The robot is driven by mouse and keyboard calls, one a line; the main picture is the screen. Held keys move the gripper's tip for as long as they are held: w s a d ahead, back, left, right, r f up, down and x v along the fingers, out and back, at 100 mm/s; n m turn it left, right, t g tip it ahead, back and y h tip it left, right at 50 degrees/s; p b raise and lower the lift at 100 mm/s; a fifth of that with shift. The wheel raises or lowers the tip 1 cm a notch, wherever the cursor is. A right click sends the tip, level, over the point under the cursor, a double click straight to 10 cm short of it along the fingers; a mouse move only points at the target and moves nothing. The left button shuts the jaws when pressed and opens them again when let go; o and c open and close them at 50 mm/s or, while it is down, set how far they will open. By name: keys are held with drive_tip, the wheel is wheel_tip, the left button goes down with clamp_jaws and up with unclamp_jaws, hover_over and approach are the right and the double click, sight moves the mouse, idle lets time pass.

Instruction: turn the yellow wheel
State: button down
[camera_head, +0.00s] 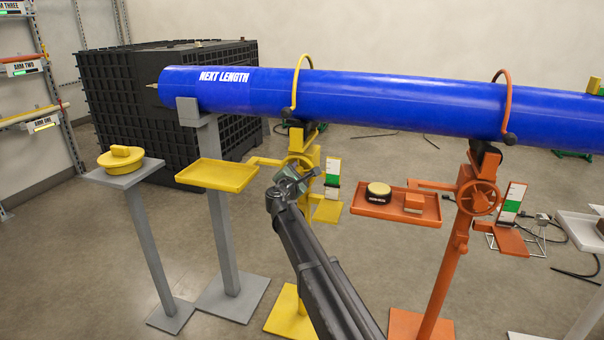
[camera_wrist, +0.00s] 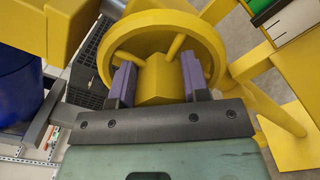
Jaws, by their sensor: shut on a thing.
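The yellow wheel (camera_head: 300,161) is on the yellow stand (camera_head: 306,143) under the blue pipe, and my gripper (camera_head: 290,181) is right in front of it. In the wrist view the round rim of the yellow wheel (camera_wrist: 168,19) surrounds a blocky yellow hub (camera_wrist: 158,82) with spokes. My gripper (camera_wrist: 157,76) has its two purple-grey fingers inside the rim, one on each side of the hub, shut on it. In the head view my gripper and arm hide part of the wheel and stand.
The blue pipe (camera_head: 400,98) runs above. A yellow tray (camera_head: 217,175) stands to the left, an orange stand with its own wheel (camera_head: 478,197) to the right. A white, green-marked gauge (camera_head: 333,172) is close beside the yellow wheel.

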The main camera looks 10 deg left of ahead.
drive_tip(key=c, duration=0.6)
unclamp_jaws()
drive_tip(key=v, duration=1)
drive_tip(key=shift+s, duration=0.4)
